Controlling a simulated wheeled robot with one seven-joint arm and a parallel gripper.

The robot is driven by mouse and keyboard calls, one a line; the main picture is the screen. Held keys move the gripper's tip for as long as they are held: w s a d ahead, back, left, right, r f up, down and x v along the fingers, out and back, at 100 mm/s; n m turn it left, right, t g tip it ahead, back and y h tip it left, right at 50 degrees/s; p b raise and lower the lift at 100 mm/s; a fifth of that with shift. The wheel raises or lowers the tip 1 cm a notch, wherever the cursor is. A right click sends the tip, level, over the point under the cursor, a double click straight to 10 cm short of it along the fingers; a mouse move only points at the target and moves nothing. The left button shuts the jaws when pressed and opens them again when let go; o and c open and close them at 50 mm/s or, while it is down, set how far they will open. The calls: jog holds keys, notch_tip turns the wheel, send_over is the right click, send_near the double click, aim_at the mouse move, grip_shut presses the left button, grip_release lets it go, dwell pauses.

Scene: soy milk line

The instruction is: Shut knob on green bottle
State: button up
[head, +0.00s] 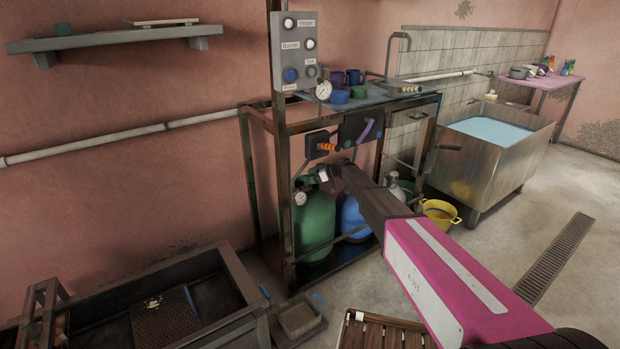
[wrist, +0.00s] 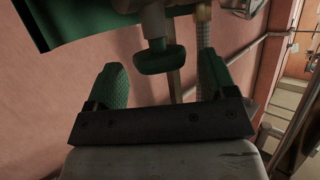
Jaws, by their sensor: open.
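The green bottle (head: 315,228) stands upright in the lower part of the metal frame, left of a blue bottle. A dark green body, seemingly this bottle, shows at the upper left of the wrist view (wrist: 80,22). Its green knob (wrist: 157,62) sits on a grey stem in the wrist view. My gripper (wrist: 160,66) is open, with one green-padded finger on each side of the knob and visible gaps between. In the head view my gripper (head: 324,174) is at the bottle's top, and the knob is hard to make out there.
The blue bottle (head: 353,218) stands close on the right. A frame post (head: 285,180) rises in front of the green bottle, with a small gauge (head: 300,198) near its top. A hose (wrist: 204,30) runs beside the stem. A yellow basin (head: 441,214) is on the floor.

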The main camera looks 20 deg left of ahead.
jog(key=shift+a, duration=0.2)
jog(key=c, duration=0.9)
jog(key=shift+o, duration=0.3)
jog(key=shift+s, duration=0.1)
jog(key=shift+s+t, duration=0.1)
jog(key=shift+t, duration=0.2)
jog(key=shift+s+m+t, duration=0.2)
jog(key=shift+m+t, duration=0.5)
jog(key=shift+m, duration=0.1)
jog(key=m+t, duration=0.2)
jog(key=shift+s+t+h, duration=0.25)
jog(key=shift+t+h, duration=0.05)
jog(key=shift+t, duration=0.1)
jog(key=m+t+h, duration=0.1)
jog(key=m+t, duration=0.2)
jog(key=m, duration=0.1)
jog(key=shift+s+a+t+h, duration=0.15)
jog(key=shift+t+h, duration=0.25)
jog(key=shift+a+m+t+h, duration=0.1)
jog(key=shift+m+t+h, duration=0.9)
jog(key=shift+m+t, duration=0.25)
jog(key=shift+m+t+h, duration=0.25)
jog(key=shift+m+h, duration=0.05)
jog(key=shift+m, duration=0.15)
